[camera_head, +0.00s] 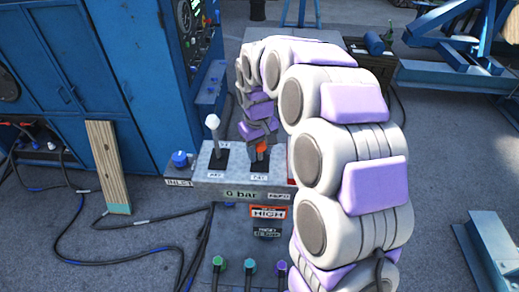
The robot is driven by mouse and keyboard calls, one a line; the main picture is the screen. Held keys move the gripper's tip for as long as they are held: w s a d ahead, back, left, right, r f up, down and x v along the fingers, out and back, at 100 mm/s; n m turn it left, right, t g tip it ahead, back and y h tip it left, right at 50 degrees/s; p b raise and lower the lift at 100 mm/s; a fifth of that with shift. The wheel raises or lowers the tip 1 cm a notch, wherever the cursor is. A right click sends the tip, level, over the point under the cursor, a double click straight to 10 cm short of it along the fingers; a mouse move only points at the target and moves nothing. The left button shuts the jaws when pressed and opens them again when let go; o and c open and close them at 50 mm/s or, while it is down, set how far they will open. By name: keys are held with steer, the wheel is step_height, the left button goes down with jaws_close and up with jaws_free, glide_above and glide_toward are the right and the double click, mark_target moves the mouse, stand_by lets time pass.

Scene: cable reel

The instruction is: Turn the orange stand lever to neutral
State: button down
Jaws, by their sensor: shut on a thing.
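The orange lever (262,147) stands on the top plate of the grey control stand (232,178), in a dark slotted base. My gripper (260,138) comes down on it from above and is shut on it. Only a small orange part shows below the fingers; the rest of the lever is hidden by my gripper. My white and purple arm arches over from the right and covers the stand's right side. The lever's exact angle cannot be told.
A white-knobbed lever (213,123) stands just left of the orange one, with a blue knob (180,159) further left. Blue cabinets (90,60) rise at the left. A wooden plank (108,165) leans there. Black cables (120,258) lie on the floor. Blue steel frames stand at the right.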

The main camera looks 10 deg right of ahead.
steer(key=shift+w+d+r+g+y+p, duration=0.15)
steer(key=shift+w+r+g+p, duration=0.05)
steer(key=shift+w+g+p, duration=0.2)
steer(key=shift+w+d+r+g+y+p, duration=0.1)
steer(key=shift+w+r+g+y+p, duration=0.05)
steer(key=shift+w+g+p, duration=0.25)
steer(key=shift+w+d+r, duration=0.1)
steer(key=shift+w+d, duration=0.2)
steer(key=shift+w, duration=0.5)
steer(key=c, duration=0.6)
jaws_free()
steer(key=shift+a, duration=0.1)
steer(key=shift+w+r+p, duration=0.55)
steer(key=shift+r+p, duration=0.45)
steer(key=shift+r, duration=1.85)
steer(key=shift+w+r+p, duration=0.55)
steer(key=shift+r+p, duration=0.4)
steer(key=shift+r, duration=1.85)
steer(key=shift+w+r+p, duration=0.55)
steer(key=shift+r+p, duration=0.45)
steer(key=shift+r, duration=1.85)
